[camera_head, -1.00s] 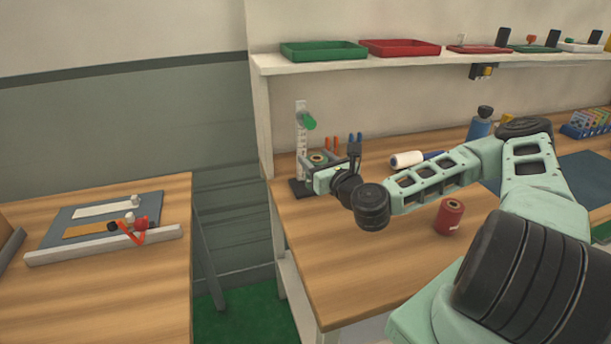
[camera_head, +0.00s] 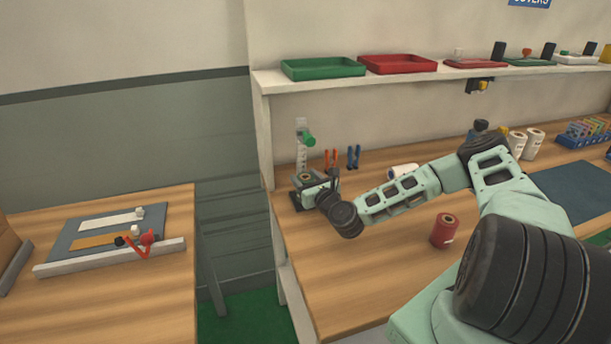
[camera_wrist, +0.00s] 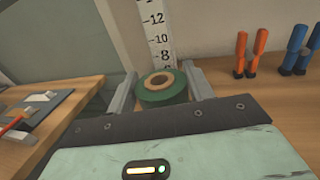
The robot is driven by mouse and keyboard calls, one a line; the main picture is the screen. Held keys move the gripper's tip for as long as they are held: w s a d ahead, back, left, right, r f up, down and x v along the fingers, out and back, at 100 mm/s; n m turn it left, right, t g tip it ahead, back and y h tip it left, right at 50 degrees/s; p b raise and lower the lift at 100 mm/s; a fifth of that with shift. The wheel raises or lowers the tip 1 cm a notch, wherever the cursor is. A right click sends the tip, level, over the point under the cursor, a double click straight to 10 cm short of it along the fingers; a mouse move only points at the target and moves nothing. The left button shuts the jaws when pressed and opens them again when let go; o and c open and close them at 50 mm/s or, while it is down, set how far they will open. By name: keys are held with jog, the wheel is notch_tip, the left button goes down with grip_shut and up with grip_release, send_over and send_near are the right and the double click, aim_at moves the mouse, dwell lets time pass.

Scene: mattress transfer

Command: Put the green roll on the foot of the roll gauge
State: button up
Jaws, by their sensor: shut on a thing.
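The green roll (camera_wrist: 163,95) has a tan core and sits upright between the fingers of my gripper (camera_wrist: 160,78) in the wrist view. In the head view my gripper (camera_head: 306,183) is at the roll gauge, with the roll's top just showing. The roll gauge (camera_head: 301,155) is a white numbered post with a green slider above the roll. Its scale (camera_wrist: 157,35) stands right behind the roll in the wrist view. Its dark foot (camera_head: 297,201) is mostly hidden by my gripper. I cannot tell whether the roll touches the foot.
Orange-handled pliers (camera_head: 331,160) and blue-handled pliers (camera_head: 354,157) stand right of the gauge. A red roll (camera_head: 444,231) and a white roll (camera_head: 402,171) are on the bench. A shelf with a green tray (camera_head: 323,67) and red tray (camera_head: 397,64) runs above.

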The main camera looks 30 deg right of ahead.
jog(key=shift+w, duration=0.1)
jog(key=shift+f, duration=0.1)
jog(key=o, duration=1.1)
jog(key=shift+o, duration=0.2)
